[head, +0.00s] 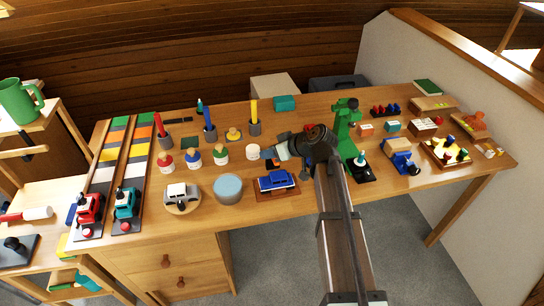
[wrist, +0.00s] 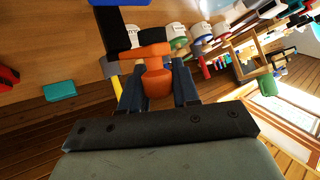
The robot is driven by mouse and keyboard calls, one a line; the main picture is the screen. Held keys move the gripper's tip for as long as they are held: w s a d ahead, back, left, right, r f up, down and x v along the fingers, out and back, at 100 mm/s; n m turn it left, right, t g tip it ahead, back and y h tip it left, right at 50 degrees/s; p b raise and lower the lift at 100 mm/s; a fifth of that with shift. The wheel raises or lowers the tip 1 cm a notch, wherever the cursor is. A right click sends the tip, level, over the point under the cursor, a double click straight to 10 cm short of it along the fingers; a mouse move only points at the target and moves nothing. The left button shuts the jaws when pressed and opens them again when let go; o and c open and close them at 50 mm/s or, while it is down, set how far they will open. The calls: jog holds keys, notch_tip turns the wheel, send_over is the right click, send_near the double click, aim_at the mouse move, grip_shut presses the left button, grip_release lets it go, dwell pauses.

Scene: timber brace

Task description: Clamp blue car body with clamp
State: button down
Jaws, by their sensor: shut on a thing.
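A blue car body (head: 275,181) sits upright on a brown wooden board (head: 290,190) near the front middle of the bench. My gripper (head: 268,153) is just behind and above it in the head view, apart from it as far as I can tell. In the wrist view my gripper (wrist: 158,72) is shut on the clamp, whose orange handle (wrist: 157,84) lies between the dark blue fingers. The clamp's black bar (wrist: 113,32) extends beyond the fingertips. In the head view the clamp is small and mostly hidden by the gripper.
Several peg figures stand behind. A green microscope-like stand (head: 346,130) is close right of my arm.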

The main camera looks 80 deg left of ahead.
jog(key=shift+a+r, duration=0.35)
jog(key=c, duration=0.9)
grip_release()
jog(key=v, duration=1.3)
jog(key=shift+w+d+r, duration=0.15)
jog(key=shift+w+d, duration=0.15)
